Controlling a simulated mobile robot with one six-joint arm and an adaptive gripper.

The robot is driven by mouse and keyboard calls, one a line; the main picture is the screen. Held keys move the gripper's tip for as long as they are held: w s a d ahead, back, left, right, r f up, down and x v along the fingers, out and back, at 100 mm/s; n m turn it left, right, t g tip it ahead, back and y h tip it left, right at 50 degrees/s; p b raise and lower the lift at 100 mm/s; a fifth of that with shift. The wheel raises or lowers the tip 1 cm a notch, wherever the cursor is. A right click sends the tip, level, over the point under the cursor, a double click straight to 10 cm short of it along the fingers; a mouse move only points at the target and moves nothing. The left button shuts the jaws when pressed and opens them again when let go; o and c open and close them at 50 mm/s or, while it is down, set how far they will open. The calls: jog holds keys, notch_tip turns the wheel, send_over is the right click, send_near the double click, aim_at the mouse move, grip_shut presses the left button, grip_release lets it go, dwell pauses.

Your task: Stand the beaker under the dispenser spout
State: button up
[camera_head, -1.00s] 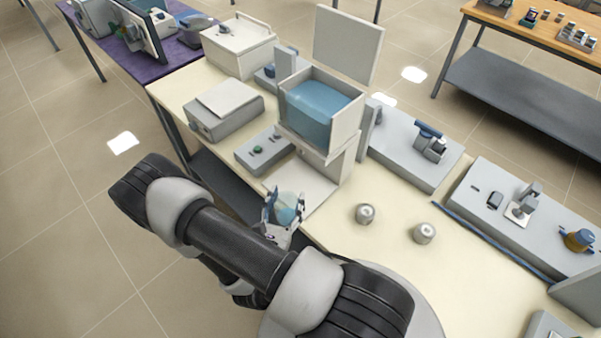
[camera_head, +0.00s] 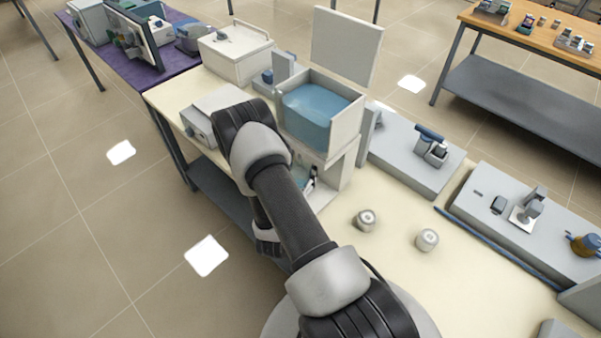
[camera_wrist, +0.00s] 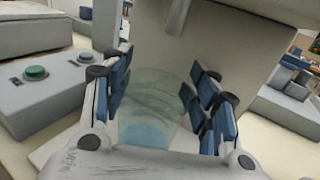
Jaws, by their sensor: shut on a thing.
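The clear glass beaker (camera_wrist: 150,100), bluish near its base, is between the blue finger pads of my gripper (camera_wrist: 160,105) in the wrist view. In the head view my gripper (camera_head: 309,180) is low at the front of the dispenser (camera_head: 345,160), partly hidden by my arm. The dispenser carries an open tank of blue water on top. In the wrist view a short grey tube, seemingly the spout (camera_wrist: 179,16), hangs beyond and above the beaker's rim, slightly right. Whether the beaker touches the dispenser's base plate (camera_head: 326,197) cannot be told.
A grey control box with a green button (camera_wrist: 36,72) stands left of the gripper in the wrist view. Two small metal pots (camera_head: 365,220) and (camera_head: 427,239) stand on the bench to the right. A grey instrument (camera_head: 415,150) is further right.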

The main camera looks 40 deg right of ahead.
jog(key=shift+f, duration=0.5)
jog(key=shift+f, duration=0.2)
jog(key=o, duration=1.3)
jog(key=shift+o, duration=0.2)
jog(key=shift+r, duration=0.1)
